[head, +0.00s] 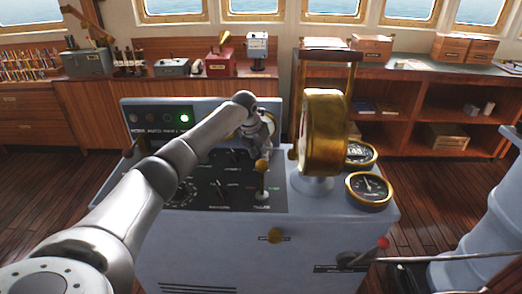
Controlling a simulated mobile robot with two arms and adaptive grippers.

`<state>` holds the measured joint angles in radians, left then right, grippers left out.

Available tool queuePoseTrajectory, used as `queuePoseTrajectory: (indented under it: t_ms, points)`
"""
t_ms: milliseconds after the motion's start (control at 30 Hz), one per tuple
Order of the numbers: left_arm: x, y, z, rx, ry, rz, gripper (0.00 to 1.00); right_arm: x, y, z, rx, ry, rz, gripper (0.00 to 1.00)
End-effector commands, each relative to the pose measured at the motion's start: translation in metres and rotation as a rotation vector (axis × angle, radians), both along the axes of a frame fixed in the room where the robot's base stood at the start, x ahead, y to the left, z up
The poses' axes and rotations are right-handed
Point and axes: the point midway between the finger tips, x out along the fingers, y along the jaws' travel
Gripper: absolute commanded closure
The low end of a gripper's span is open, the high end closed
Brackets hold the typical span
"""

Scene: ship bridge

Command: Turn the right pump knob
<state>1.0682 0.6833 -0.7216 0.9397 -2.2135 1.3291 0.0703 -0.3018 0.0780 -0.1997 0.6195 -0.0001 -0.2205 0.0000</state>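The grey-white console (340,230) stands in the middle of the head view, with a black control panel (215,205) on its top. Small dark knobs show on the panel, one near its back (233,157) and one nearer the front (222,189). I cannot read the labels well enough to tell which is the right pump knob. My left arm reaches across the panel from the lower left. My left gripper (262,132) is at the console's back panel, left of the brass telegraph. Its fingers are too small and partly hidden to judge. My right gripper is not in view.
The brass telegraph (323,130) rises on the console's right, beside two round gauges (369,189). A brass-topped lever (262,180) stands before the gripper. A green lamp (185,118) glows on the back panel. A red-ended lever (383,243) projects at the front right.

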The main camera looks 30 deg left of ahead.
Motion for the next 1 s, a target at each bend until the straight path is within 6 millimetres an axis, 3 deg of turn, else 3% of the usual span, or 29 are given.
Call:
queuePoseTrajectory:
  t_ms: [267,533,1000]
  points:
    - [0.0007,-0.0003,-0.0015,0.000,-0.001,-0.001,0.67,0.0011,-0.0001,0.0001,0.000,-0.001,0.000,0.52]
    - [0.0007,-0.0001,-0.0012,0.000,-0.001,-0.001,1.00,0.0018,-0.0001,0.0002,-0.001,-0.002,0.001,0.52]
    - [0.0008,-0.0002,-0.0003,0.003,-0.001,0.066,1.00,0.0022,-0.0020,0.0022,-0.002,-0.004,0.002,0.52]
